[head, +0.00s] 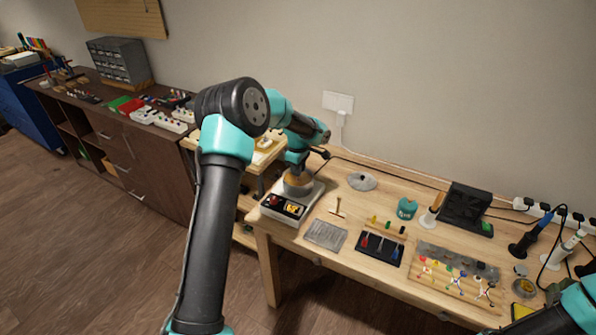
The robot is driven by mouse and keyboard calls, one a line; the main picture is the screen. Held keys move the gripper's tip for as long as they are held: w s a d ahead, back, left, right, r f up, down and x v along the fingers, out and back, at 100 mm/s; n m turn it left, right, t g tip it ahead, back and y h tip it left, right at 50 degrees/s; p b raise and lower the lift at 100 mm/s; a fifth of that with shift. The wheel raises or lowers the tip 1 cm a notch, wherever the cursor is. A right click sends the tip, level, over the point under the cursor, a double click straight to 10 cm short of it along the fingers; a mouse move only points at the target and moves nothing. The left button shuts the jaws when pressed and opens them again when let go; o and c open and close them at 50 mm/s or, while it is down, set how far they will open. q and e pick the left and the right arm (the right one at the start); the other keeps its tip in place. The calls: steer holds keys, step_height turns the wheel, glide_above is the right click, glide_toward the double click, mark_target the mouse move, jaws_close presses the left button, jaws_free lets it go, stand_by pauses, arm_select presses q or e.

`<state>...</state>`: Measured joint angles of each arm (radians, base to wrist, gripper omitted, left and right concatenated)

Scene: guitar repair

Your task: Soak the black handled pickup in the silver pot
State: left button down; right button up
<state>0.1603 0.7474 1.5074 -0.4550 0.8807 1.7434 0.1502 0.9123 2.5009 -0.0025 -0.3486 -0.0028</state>
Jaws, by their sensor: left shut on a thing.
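The silver pot (298,190) stands on the back part of a pale box-shaped unit at the left end of the bench, with an amber-brown area at its top. My left gripper (297,170) points down right over the pot. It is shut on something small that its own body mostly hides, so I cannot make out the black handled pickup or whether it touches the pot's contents. Part of my right arm shows at the bottom right corner; its gripper is outside the view.
A round grey lid-like disc (362,181) lies right of the pot. A ribbed grey tray (325,234), a black tool tray (380,249) and a grey mat (455,270) with coloured parts lie in front. A black box-like device (464,208) and cables crowd the back right.

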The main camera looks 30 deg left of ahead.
arm_select(q)
steer(key=shift+r, duration=2.5)
steer(key=shift+r, duration=0.15)
stand_by(1.4)
steer(key=shift+r, duration=1.9)
